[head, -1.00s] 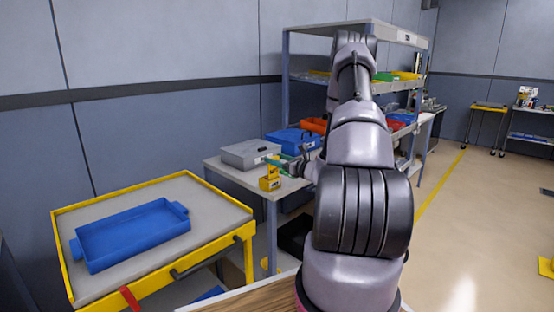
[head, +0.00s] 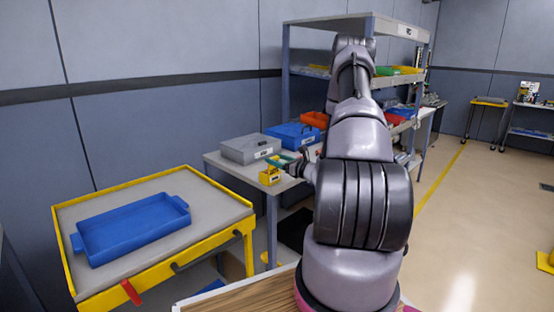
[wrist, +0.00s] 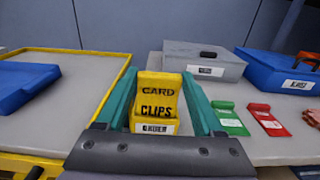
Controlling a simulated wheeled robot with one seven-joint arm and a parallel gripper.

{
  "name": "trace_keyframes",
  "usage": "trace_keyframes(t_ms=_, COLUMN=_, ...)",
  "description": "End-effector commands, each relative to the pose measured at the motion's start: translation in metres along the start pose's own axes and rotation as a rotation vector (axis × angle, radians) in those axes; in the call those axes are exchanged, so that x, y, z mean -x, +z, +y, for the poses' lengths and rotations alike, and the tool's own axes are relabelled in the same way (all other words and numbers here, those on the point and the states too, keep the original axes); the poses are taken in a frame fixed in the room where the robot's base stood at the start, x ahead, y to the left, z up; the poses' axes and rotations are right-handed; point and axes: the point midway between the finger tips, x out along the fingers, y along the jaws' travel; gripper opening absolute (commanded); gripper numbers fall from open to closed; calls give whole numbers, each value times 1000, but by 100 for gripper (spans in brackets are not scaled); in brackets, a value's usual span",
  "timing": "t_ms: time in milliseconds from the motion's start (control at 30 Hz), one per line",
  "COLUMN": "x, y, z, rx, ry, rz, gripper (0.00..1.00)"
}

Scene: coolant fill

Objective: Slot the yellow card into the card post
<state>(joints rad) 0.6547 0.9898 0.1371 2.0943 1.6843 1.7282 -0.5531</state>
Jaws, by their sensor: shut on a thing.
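The yellow card post (head: 269,177) stands near the front left corner of the grey table. In the wrist view its face (wrist: 158,100), lettered CARD CLIPS, shows between my fingers. My gripper (head: 284,160) reaches to the post from the right, at about its top. In the wrist view my gripper (wrist: 160,90) has its teal fingers shut on the yellow card (wrist: 155,127). The card's white label faces me, low in front of the post. Card and post are the same yellow and overlap, so I cannot tell whether the card is inside the post or just before it.
A green card (wrist: 231,117) and a red card (wrist: 266,118) lie right of the post. A grey case (head: 250,149) and a blue case (head: 294,136) stand behind. A yellow-edged cart (head: 225,207) with a blue tray (head: 133,230) is at left.

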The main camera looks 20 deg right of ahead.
Motion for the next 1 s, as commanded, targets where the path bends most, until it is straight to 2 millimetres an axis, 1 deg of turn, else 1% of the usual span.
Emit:
trace_keyframes(t_ms=867, x=0, y=-22, z=0, rx=0, ry=1, rz=0, gripper=17)
trace_keyframes(t_ms=900, x=0, y=-23, z=0, rx=0, ry=1, rz=0, gripper=73)
trace_keyframes(t_ms=967, x=0, y=-22, z=0, rx=0, ry=1, rz=0, gripper=96)
trace_keyframes(t_ms=1000, x=0, y=-22, z=0, rx=0, ry=0, rz=0, gripper=100)
